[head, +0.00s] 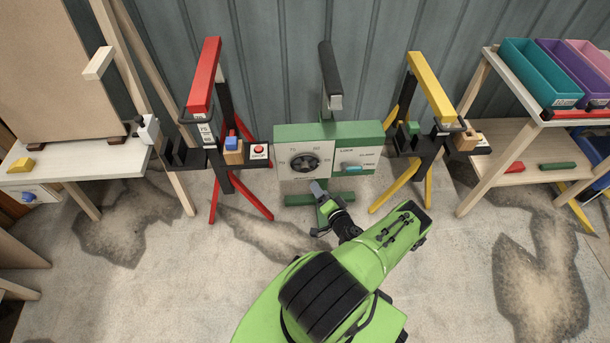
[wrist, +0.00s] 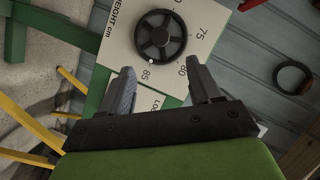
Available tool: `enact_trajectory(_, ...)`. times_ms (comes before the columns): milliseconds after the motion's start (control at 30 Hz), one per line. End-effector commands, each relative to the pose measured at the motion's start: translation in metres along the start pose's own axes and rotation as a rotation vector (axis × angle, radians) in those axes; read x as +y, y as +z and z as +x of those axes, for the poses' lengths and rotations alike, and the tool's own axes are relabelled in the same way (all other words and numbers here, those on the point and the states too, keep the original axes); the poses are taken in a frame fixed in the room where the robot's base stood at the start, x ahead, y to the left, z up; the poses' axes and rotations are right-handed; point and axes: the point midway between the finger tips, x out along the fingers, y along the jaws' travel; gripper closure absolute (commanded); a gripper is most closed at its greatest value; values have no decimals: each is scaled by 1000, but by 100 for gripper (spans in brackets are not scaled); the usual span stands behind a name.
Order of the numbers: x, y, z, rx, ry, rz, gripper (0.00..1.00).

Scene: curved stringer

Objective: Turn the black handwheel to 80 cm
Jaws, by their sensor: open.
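The black handwheel (head: 305,163) sits on a pale dial plate on the front of the green box (head: 326,130). It also shows in the wrist view (wrist: 160,37), with the marks 75, 80 and 85 around it. A small white dot on its rim (wrist: 151,62) stands close to the 85 mark. My gripper (head: 318,209) is open and empty, below and in front of the wheel. In the wrist view its fingertips (wrist: 160,68) are spread on either side below the wheel, apart from it.
A teal lever (head: 352,168) sits right of the wheel, by the LOCK, CLAMP and FREE labels. A red stand (head: 206,75) is left and a yellow stand (head: 432,88) right. A shelf with bins (head: 540,70) stands far right. The floor in front is clear.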

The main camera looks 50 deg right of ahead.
Motion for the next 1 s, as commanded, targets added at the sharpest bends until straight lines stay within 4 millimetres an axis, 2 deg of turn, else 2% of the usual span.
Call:
enact_trajectory(33, 3, 3, 15, -1, -6, -5, 37)
enact_trajectory(200, 3, 3, 58, -2, -5, -5, 37)
enact_trajectory(433, 2, 3, 106, -3, -3, -3, 37)
enact_trajectory(600, 1, 2, 118, -3, -1, 0, 37)
enact_trajectory(833, 0, 2, 119, -4, -1, 1, 38)
enact_trajectory(1000, 0, 2, 118, -4, -1, 1, 64)
